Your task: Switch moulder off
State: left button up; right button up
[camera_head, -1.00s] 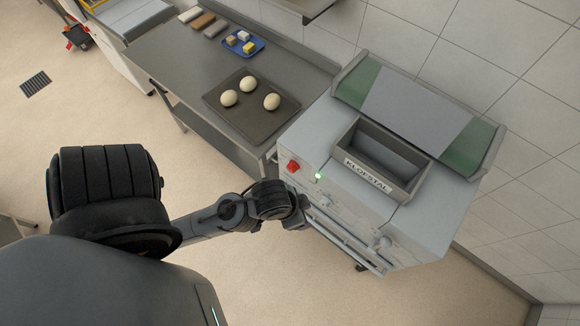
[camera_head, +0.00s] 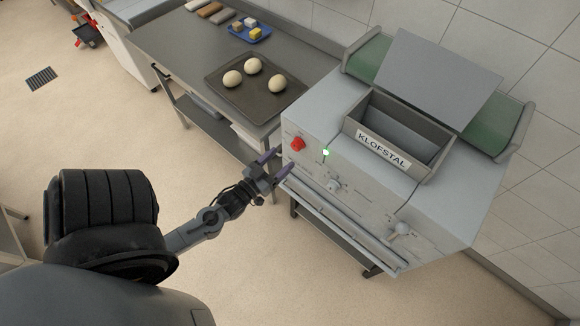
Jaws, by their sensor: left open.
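The moulder (camera_head: 345,180) is a grey machine on a stand at the right, with an open hopper labelled KLOFSTAL (camera_head: 384,151) on top. Its front panel carries a red knob or button (camera_head: 298,144) at the upper left, a lit green lamp (camera_head: 326,153) beside it, and pale knobs (camera_head: 333,186) lower down. My left gripper (camera_head: 279,163) is open and empty, its two purple-tipped fingers close to the panel's left edge, below and left of the red control. Whether a fingertip touches the panel I cannot tell. My right gripper is not in view.
A steel table (camera_head: 182,60) stands left of the moulder, holding a dark tray (camera_head: 247,107) with three dough balls and a blue tray (camera_head: 262,36). A bar (camera_head: 345,232) runs along the moulder's lower front. The floor in front is clear.

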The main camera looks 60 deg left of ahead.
pick_arm(q)
jog(key=b, duration=0.2)
send_near(294, 147)
jog(key=s+r, duration=0.1)
jog(key=shift+g, duration=0.3)
jog(key=x, duration=1)
jog(key=shift+w+d+f, duration=0.2)
jog(key=shift+w+f, duration=0.05)
jog(key=shift+f, duration=0.05)
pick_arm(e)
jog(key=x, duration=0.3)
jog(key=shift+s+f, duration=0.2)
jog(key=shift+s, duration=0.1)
pick_arm(q)
jog(key=c, duration=1)
jog(key=shift+c, duration=0.2)
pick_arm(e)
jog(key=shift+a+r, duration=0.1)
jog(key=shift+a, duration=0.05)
